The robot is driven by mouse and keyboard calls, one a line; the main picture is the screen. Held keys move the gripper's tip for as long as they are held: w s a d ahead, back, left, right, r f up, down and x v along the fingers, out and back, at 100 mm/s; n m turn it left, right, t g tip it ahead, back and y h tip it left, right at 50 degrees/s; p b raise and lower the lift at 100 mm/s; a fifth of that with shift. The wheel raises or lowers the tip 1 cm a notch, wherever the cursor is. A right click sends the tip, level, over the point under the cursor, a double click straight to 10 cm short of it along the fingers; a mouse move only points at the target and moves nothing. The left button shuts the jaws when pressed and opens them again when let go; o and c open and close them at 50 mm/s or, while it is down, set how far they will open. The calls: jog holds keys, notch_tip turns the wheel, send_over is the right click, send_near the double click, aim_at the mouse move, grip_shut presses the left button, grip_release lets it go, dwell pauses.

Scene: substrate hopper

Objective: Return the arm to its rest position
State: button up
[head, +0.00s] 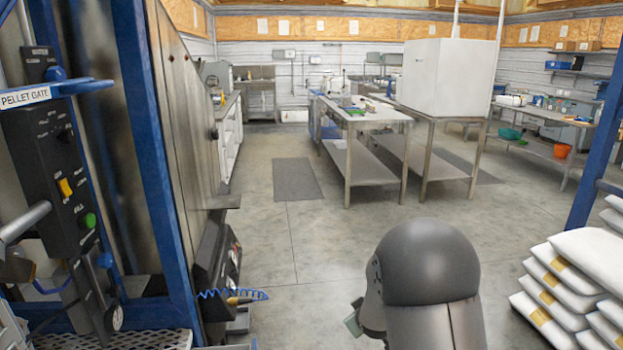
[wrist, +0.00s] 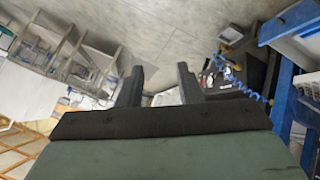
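My gripper (wrist: 160,76) shows in the wrist view with its two dark fingers spread apart. It is open, and nothing is held between the fingers. The floor and some pale shapes show past the fingertips, apart from them. In the head view, the rounded dark grey part of my arm (head: 430,265) rises at the bottom, right of centre. My gripper's fingers cannot be made out in the head view.
A blue-framed hopper with a control panel (head: 57,175) labelled PELLET GATE stands close on the left. Stacked white sacks (head: 570,270) lie at the right. A steel table (head: 365,115) and a large white box (head: 447,77) stand farther back. The floor (head: 300,240) between is clear.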

jog(key=s+r+m+g+p, duration=0.2)
jog(key=s+r, duration=0.4)
jog(key=s, duration=0.6)
jog(key=s+r+m+g+p, duration=0.2)
jog(key=s+r, duration=0.5)
jog(key=s, duration=0.5)
jog(key=s+r+m+g+p, duration=0.2)
jog(key=s+r, duration=0.5)
jog(key=s, duration=0.5)
jog(key=g+p, duration=0.1)
jog(key=g, duration=0.1)
jog(key=shift+d+r+m+g+p, duration=0.15)
jog(key=shift+d+m+g+p, duration=0.15)
jog(key=shift+g+p, duration=0.1)
jog(key=shift+a, duration=0.15)
